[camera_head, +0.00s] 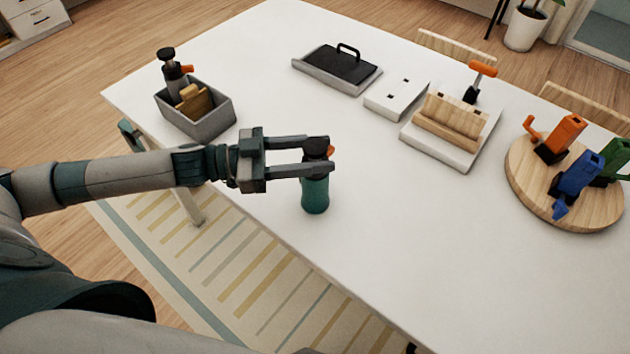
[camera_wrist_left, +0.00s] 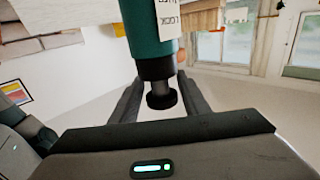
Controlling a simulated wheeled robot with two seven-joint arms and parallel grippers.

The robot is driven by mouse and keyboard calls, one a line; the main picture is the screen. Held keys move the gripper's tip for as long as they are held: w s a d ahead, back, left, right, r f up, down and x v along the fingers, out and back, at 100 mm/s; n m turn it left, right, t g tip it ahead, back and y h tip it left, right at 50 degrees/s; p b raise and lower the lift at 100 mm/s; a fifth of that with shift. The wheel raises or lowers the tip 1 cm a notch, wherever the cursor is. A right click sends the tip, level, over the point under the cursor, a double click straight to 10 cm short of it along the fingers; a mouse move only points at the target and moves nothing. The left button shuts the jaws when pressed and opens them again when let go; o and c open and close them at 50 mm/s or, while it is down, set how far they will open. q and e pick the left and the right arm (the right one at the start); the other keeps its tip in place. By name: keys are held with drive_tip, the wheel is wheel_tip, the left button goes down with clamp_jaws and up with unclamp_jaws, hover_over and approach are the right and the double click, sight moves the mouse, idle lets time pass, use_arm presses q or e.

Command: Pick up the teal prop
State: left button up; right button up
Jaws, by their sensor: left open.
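The teal prop (camera_head: 315,194) is a teal bottle with a black top and a bit of orange. It stands upright on the white table (camera_head: 400,230) near its front edge. My left gripper (camera_head: 318,157) is open, with its two fingers at the height of the black top, one on either side of it. In the left wrist view the teal prop (camera_wrist_left: 146,28) appears upside down, with a white label and its black neck between the two fingers (camera_wrist_left: 155,95). Contact with the fingers cannot be made out. My right gripper is not in view.
A grey bin (camera_head: 210,118) with a dark bottle and tan pieces stands at the left. A black-topped tray (camera_head: 312,72), a white block (camera_head: 385,105) and a wooden holder (camera_head: 445,130) stand farther back. A round board (camera_head: 525,185) carries coloured tools. The table's front right is clear.

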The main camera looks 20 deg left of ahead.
use_arm(q)
clamp_jaws()
drive_tip(key=shift+r, duration=0.1)
idle(1.2)
